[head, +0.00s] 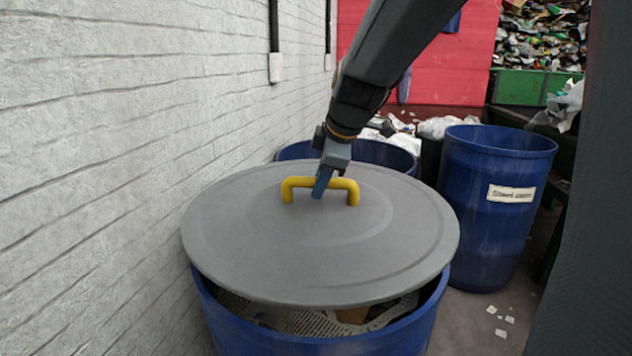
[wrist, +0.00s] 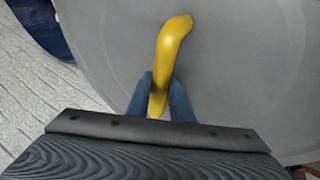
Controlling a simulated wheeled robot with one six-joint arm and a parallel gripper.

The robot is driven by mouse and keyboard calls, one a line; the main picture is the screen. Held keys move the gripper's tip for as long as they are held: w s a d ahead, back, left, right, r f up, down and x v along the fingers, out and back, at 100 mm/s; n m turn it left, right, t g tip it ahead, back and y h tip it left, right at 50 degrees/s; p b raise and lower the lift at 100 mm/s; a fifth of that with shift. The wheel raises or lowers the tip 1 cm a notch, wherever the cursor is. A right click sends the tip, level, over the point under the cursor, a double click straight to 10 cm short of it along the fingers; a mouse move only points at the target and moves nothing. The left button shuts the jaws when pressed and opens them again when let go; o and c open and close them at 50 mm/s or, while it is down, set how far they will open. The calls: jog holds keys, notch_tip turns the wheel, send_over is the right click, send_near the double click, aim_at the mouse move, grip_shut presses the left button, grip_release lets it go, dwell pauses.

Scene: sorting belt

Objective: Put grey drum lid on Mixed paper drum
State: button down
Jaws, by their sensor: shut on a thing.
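The grey drum lid (head: 390,240) is round, with a yellow handle (head: 300,183) on top. My gripper (head: 320,190) is shut on the handle near its middle. In the wrist view my gripper (wrist: 160,100) has its two blue fingers on either side of the yellow handle (wrist: 172,42), with the grey lid (wrist: 110,60) behind. The lid is over a blue drum (head: 310,345) with paper inside. A gap shows between the lid's near edge and the drum's rim, so the lid does not sit flush there. No label shows on this drum.
A blue drum (head: 485,235) with a label reading something like "Steel cans" stands at right. Another blue drum (head: 385,155) is behind the lid. A white brick wall (head: 120,150) runs close along the left. Paper scraps (head: 500,333) lie on the floor at right.

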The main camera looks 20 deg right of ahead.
aim_at(323, 204)
jog(key=shift+f+b, duration=2)
jog(key=shift+f, duration=1.1)
jog(key=shift+f+b, duration=0.45)
jog(key=c, duration=1.5)
grip_release()
jog(key=shift+c, duration=0.2)
jog(key=shift+o, duration=0.3)
jog(key=shift+s+f, duration=0.1)
jog(key=shift+f, duration=0.05)
